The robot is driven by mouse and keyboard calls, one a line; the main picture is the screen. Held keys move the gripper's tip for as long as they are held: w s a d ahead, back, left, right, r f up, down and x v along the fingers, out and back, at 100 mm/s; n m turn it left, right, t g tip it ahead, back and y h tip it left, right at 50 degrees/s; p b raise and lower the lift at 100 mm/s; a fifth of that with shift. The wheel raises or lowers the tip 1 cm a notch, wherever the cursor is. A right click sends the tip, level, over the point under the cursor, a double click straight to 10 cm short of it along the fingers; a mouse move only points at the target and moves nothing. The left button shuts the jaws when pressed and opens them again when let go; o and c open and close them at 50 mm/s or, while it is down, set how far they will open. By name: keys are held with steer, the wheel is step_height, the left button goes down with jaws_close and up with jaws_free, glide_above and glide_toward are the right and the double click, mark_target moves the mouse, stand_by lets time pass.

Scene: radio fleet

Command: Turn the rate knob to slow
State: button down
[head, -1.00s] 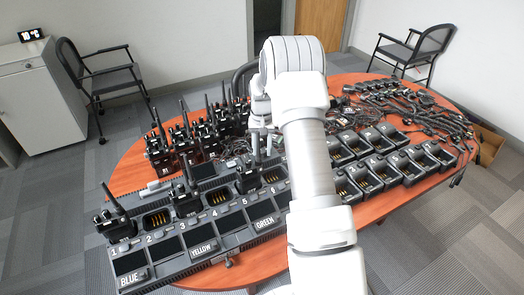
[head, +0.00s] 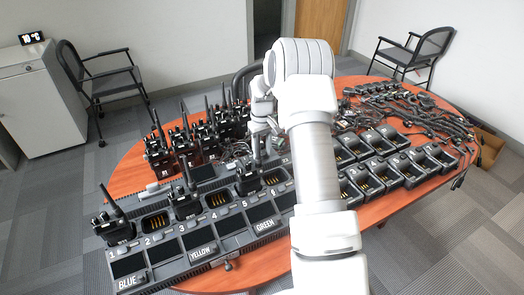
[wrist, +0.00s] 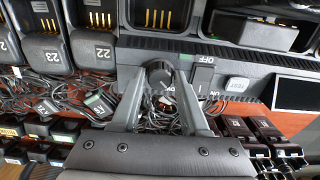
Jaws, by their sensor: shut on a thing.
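The rate knob (wrist: 159,74) is a small dark round knob on the grey panel along the edge of the charger bank, in the middle of the wrist view. My gripper (wrist: 160,82) has one finger on each side of the knob and is shut on it. The knob's pointer and any slow marking cannot be read. In the head view my gripper (head: 260,145) is at the far side of the long charger bank (head: 262,240), partly behind my arm, and the knob cannot be made out there.
Beside the knob are a switch marked OFF (wrist: 205,75), a TEST button (wrist: 237,84) and a black display (wrist: 296,95). Loose cables (wrist: 100,103) and radios (wrist: 250,135) lie close to my fingers. More radios (head: 200,135) stand on the table behind the bank.

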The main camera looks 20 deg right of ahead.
mark_target(262, 152)
stand_by(0.3)
steer(key=shift+c, duration=2.1)
jaws_free()
steer(key=shift+r, duration=0.1)
step_height(262, 152, up, 17)
steer(key=p, duration=0.1)
steer(key=shift+r, duration=0.1)
